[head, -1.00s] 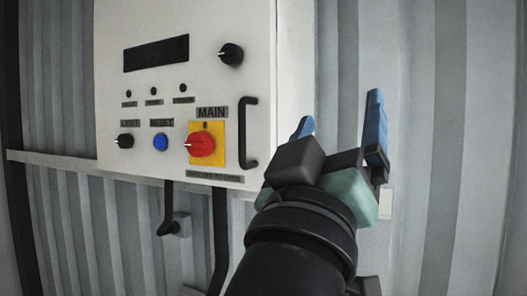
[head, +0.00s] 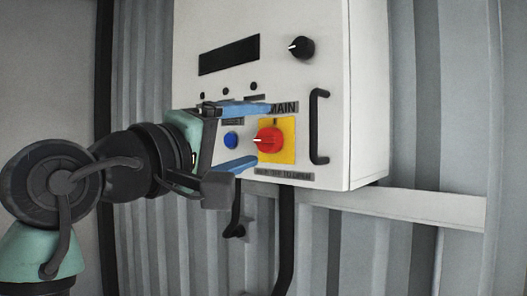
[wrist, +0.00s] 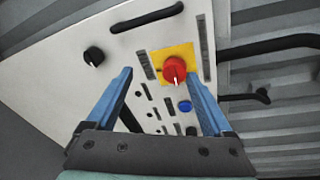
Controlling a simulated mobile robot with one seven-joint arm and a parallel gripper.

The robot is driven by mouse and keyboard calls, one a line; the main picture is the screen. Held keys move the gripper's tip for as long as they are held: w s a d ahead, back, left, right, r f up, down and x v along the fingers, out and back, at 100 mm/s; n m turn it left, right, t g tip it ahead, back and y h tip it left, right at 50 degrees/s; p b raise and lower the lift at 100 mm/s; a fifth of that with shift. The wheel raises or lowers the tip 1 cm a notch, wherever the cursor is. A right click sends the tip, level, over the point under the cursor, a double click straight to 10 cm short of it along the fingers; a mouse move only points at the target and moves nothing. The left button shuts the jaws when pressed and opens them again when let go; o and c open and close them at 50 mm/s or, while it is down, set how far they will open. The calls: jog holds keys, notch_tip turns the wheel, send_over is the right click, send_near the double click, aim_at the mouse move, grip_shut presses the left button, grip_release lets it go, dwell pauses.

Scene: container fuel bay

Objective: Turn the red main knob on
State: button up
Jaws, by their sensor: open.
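The red main knob (head: 269,140) sits on a yellow square plate (head: 290,152) under the MAIN label on a white control box (head: 337,60). Its white pointer mark points left in the head view. My gripper (head: 256,136) is open, its two blue fingers pointing right toward the knob, one above and one below its height. In the wrist view the knob (wrist: 174,70) shows beyond the fingers, nearer the right finger, and my gripper (wrist: 164,84) holds nothing. No contact with the knob is visible.
A blue button (head: 231,140) is left of the knob. A black knob (head: 301,47) is above, and a black handle (head: 319,127) stands to the right. A dark display (head: 229,55) is at the top. A rail (head: 420,205) and black cables (head: 285,240) run below.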

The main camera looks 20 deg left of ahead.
aim_at(265, 140)
jog(key=s+a+n+g+b, duration=0.1)
jog(key=s+a+n+g, duration=0.1)
jog(key=s+a+n, duration=0.3)
jog(key=shift+m+h, duration=0.4)
jog(key=shift+m, duration=0.4)
jog(key=p+x, duration=0.1)
jog(key=x, duration=0.3)
jog(key=p+x, duration=0.2)
jog(key=x, duration=0.3)
jog(key=a+p+x, duration=0.1)
jog(key=x, duration=0.4)
jog(key=shift+w+f, duration=0.1)
jog(key=shift+f, duration=0.15)
jog(key=shift+c, duration=0.2)
grip_shut()
